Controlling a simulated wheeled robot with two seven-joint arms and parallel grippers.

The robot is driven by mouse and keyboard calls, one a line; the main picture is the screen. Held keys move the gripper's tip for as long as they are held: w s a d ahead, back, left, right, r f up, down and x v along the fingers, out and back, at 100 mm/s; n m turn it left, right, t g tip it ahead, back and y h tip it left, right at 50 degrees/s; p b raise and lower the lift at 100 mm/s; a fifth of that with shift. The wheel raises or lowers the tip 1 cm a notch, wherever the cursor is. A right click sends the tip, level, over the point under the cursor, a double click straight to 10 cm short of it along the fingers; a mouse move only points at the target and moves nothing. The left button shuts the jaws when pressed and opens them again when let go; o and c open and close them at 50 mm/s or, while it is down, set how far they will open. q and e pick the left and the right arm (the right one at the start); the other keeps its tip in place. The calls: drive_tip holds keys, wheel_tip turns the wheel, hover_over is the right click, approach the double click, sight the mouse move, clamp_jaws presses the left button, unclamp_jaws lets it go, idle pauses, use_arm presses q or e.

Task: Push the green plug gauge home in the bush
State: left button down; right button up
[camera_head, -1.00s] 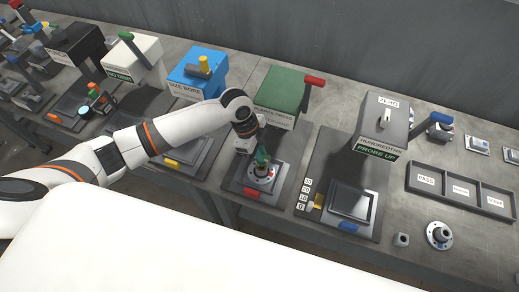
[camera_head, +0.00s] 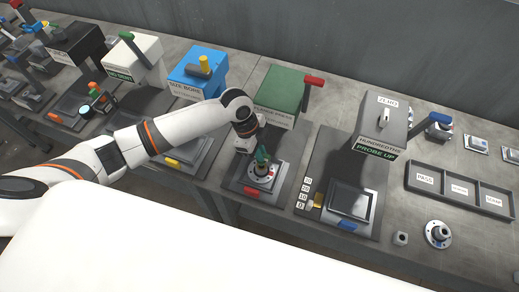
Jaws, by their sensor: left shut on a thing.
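The green plug gauge (camera_head: 262,156) stands roughly upright over the bush in the middle of the picture. The bush is in a round grey flanged part (camera_head: 261,174) on the dark plate in front of the green press. My left gripper (camera_head: 258,153) reaches down from the left and is shut on the green plug gauge. The fingers and wrist partly hide the gauge. How deep the gauge sits in the bush is too small to tell. My right gripper is not in view.
The green press (camera_head: 281,90) with a red-tipped lever stands just behind. A grey probe station (camera_head: 381,123) with a screen is to the right. A flanged part (camera_head: 438,235), a small nut-like part (camera_head: 400,238) and a labelled tray (camera_head: 459,190) lie further right. A blue station (camera_head: 199,70) stands left.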

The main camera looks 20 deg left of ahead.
use_arm(q)
drive_tip(key=shift+r+p, duration=0.1)
drive_tip(key=shift+p, duration=0.4)
idle(0.7)
drive_tip(key=shift+f+b, duration=1.3)
drive_tip(key=shift+f, duration=0.85)
drive_tip(key=c, duration=1.4)
unclamp_jaws()
drive_tip(key=shift+o, duration=0.2)
drive_tip(key=shift+r, duration=0.1)
drive_tip(key=b+v, duration=0.2)
drive_tip(key=v, duration=1)
drive_tip(key=shift+s, duration=0.1)
